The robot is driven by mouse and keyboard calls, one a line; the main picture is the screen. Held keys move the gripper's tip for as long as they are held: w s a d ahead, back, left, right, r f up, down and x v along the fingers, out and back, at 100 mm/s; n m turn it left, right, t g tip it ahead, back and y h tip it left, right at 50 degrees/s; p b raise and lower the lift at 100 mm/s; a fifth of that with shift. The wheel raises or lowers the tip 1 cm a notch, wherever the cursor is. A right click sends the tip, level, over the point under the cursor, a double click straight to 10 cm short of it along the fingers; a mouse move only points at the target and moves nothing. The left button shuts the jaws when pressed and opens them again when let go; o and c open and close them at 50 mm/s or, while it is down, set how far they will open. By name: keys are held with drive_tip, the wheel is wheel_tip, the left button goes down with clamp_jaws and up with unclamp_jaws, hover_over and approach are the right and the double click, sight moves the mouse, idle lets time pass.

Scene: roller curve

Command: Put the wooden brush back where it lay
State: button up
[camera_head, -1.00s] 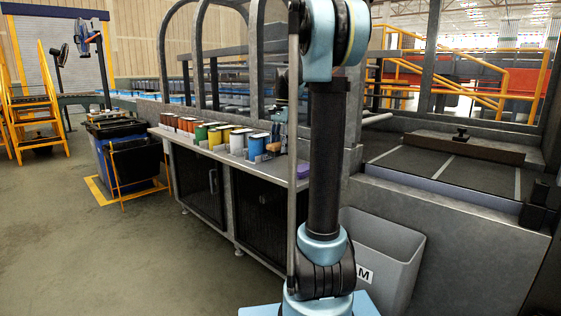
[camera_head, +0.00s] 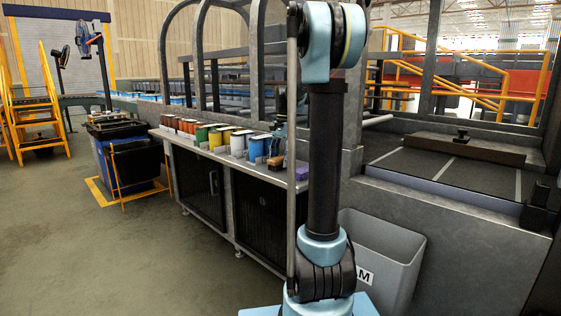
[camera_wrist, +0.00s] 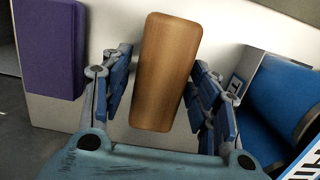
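The wooden brush (camera_wrist: 165,75) fills the middle of the wrist view, its smooth brown back facing the camera. It lies between the two fingers of my gripper (camera_wrist: 163,90). A light gap shows along its left side; the right finger is very close to it, and contact there is unclear. The fingers look open around it. In the head view the brush (camera_head: 276,161) is at the right part of the counter (camera_head: 293,183), below my gripper (camera_head: 275,147). Its bristles are mostly hidden, so whether it rests fully on the counter is hard to tell.
A purple block (camera_wrist: 50,48) lies left of the brush in the wrist view. A blue can (camera_wrist: 275,100) stands close on the right. Several coloured cans (camera_head: 215,137) line the counter. A grey bin (camera_head: 385,255) stands below.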

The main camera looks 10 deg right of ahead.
idle(0.3)
wheel_tip(320, 180, up, 12)
drive_tip(key=d, duration=0.1)
drive_tip(key=s+a+f+n+t, duration=0.1)
drive_tip(key=s+f+n, duration=0.3)
drive_tip(key=s, duration=0.5)
drive_tip(key=s+f+n, duration=0.1)
drive_tip(key=s+f, duration=0.4)
drive_tip(key=s, duration=0.4)
drive_tip(key=s+f+n+t+h, duration=0.1)
drive_tip(key=s+f+n, duration=0.5)
drive_tip(key=s+f, duration=1)
wheel_tip(320, 180, down, 3)
drive_tip(key=shift+s+r+t, duration=0.1)
drive_tip(key=shift+s+t, duration=0.3)
drive_tip(key=shift+t, duration=0.1)
